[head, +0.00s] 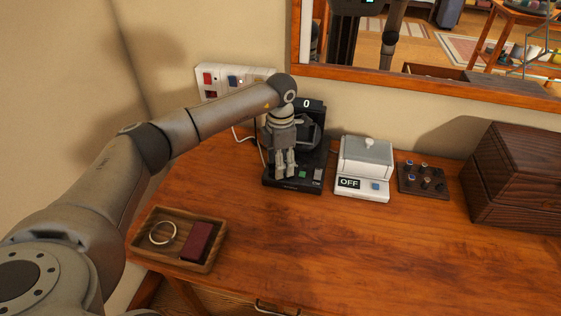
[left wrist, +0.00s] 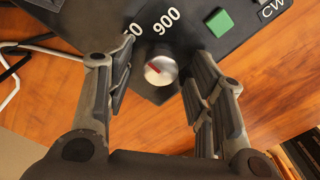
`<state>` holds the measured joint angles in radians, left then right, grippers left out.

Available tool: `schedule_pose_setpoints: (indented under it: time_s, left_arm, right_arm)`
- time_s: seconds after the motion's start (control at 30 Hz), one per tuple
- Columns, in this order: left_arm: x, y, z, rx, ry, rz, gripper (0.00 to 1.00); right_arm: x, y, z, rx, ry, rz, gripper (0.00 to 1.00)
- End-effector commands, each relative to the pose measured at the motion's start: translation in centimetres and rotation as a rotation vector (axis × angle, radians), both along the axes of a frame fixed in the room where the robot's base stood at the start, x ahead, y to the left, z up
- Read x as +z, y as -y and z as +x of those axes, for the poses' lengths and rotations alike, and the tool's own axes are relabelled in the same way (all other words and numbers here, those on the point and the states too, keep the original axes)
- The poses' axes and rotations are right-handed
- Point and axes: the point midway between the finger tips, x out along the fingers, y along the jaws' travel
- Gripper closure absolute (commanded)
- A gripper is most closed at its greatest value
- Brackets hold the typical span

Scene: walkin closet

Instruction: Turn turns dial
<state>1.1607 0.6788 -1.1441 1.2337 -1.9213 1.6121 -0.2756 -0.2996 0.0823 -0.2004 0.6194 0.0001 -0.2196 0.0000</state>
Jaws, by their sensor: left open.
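The turns dial (left wrist: 161,70) is a silver round knob with a red mark, on the front corner of a black device (head: 318,140). White numbers, one reading 900, are printed beside it in the left wrist view. My left gripper (head: 286,172) points down over the device's base in the head view. Its open fingers are on either side of the dial in the left wrist view; I cannot tell whether they touch it. The dial itself is hidden by the gripper in the head view. The device's display (head: 306,104) reads 0. My right gripper is out of view.
A green button (left wrist: 220,22) and a CW label (left wrist: 271,10) are near the dial. A white box marked OFF (head: 366,163), a small knobbed board (head: 424,180) and a dark wooden box (head: 515,185) stand to the right. A wooden tray (head: 150,243) is front left.

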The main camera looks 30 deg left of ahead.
Motion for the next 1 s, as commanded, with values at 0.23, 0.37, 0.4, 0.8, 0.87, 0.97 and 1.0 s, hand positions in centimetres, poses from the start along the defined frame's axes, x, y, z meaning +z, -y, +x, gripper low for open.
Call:
schedule_pose_setpoints:
  time_s: [0.23, 0.37, 0.4, 0.8, 0.87, 0.97, 1.0]
  left_arm:
    - [2.8, 0.0, 0.1, -0.001, 0.005, -0.001, 0.51]
    - [5.7, 0.0, 0.2, 0.000, 0.006, -0.001, 0.51]
    - [6.6, 0.0, 0.1, -0.001, 0.005, -0.001, 0.51]
    - [11.8, 0.0, 0.0, 0.001, 0.001, -0.001, 0.51]
    - [12.0, 0.0, 0.0, 0.001, 0.000, 0.000, 0.51]
    - [12.0, 0.0, 0.0, 0.001, 0.000, 0.000, 0.51]
    - [12.0, 0.0, 0.0, 0.001, 0.000, 0.000, 0.51]
  right_arm:
    - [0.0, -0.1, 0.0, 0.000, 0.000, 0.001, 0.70]
    - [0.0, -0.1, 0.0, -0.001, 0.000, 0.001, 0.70]
    - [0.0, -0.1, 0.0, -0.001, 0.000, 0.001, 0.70]
    - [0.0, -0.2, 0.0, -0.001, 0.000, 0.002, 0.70]
    - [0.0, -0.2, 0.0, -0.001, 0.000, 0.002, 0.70]
    - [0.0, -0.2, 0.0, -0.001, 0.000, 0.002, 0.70]
    - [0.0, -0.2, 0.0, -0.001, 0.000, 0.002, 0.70]
